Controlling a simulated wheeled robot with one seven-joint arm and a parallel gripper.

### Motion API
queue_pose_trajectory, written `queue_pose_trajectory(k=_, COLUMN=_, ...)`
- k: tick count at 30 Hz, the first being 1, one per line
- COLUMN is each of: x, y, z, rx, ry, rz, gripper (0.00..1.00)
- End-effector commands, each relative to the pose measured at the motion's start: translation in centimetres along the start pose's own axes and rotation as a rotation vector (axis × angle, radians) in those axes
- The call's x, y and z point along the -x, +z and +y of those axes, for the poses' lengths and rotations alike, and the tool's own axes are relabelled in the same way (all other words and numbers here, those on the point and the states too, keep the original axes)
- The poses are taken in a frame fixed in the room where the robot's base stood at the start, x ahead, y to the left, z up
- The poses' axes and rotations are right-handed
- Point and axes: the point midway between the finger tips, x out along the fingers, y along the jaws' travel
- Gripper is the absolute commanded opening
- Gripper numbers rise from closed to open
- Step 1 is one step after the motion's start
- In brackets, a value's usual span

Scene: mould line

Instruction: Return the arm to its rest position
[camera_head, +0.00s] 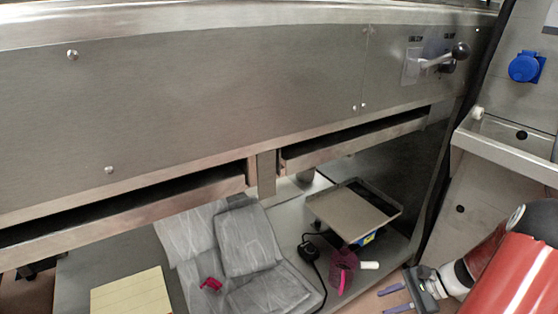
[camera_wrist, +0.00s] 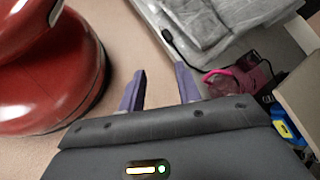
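My gripper (camera_head: 397,297) is at the lower right of the head view, beside my red arm. Its two purple fingers are spread apart with nothing between them. In the wrist view my gripper (camera_wrist: 160,88) is also open and empty, with bare floor showing between the fingertips. It is in front of the lower shelf, apart from the things on it.
Grey folded cloths (camera_head: 245,240), a black adapter (camera_head: 308,252), a pink item (camera_head: 342,268) and a metal tray (camera_head: 352,212) lie on the lower shelf. A lever (camera_head: 440,60) juts from the steel panel. A wooden block (camera_head: 133,294) is at lower left.

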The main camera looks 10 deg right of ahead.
Motion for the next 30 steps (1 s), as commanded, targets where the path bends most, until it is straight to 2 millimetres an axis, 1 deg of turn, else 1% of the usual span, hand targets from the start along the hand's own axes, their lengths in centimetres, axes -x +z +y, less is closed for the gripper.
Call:
queue_pose_trajectory(k=1, x=0.5, y=2.9, z=-1.2, rx=0.078, ry=0.074, rz=0.054, gripper=0.33)
queue_pose_trajectory(k=2, x=0.5, y=4.3, z=-1.6, rx=0.12, ry=0.112, rz=0.082, gripper=0.33)
queue_pose_trajectory(k=3, x=0.7, y=6.1, z=-2.1, rx=0.176, ry=0.161, rz=0.12, gripper=0.33)
queue_pose_trajectory(k=5, x=0.8, y=8.8, z=-2.8, rx=0.263, ry=0.23, rz=0.177, gripper=0.33)
queue_pose_trajectory(k=6, x=0.9, y=10.7, z=-3.1, rx=0.323, ry=0.273, rz=0.213, gripper=0.33)
queue_pose_trajectory(k=8, x=1.1, y=13.4, z=-3.6, rx=0.414, ry=0.333, rz=0.269, gripper=0.33)
queue_pose_trajectory(k=9, x=1.2, y=15.2, z=-3.8, rx=0.476, ry=0.37, rz=0.304, gripper=0.33)
queue_pose_trajectory(k=13, x=1.7, y=21.0, z=-3.9, rx=0.681, ry=0.471, rz=0.42, gripper=0.33)
queue_pose_trajectory(k=18, x=2.4, y=28.1, z=-3.1, rx=0.962, ry=0.558, rz=0.562, gripper=0.33)
queue_pose_trajectory(k=21, x=2.9, y=31.8, z=-2.2, rx=1.128, ry=0.584, rz=0.639, gripper=0.33)
queue_pose_trajectory(k=24, x=3.5, y=34.8, z=-1.1, rx=1.287, ry=0.592, rz=0.708, gripper=0.33)
queue_pose_trajectory(k=27, x=4.0, y=37.0, z=0.0, rx=1.417, ry=0.586, rz=0.762, gripper=0.33)
queue_pose_trajectory(k=30, x=4.4, y=38.3, z=0.8, rx=1.507, ry=0.574, rz=0.797, gripper=0.33)
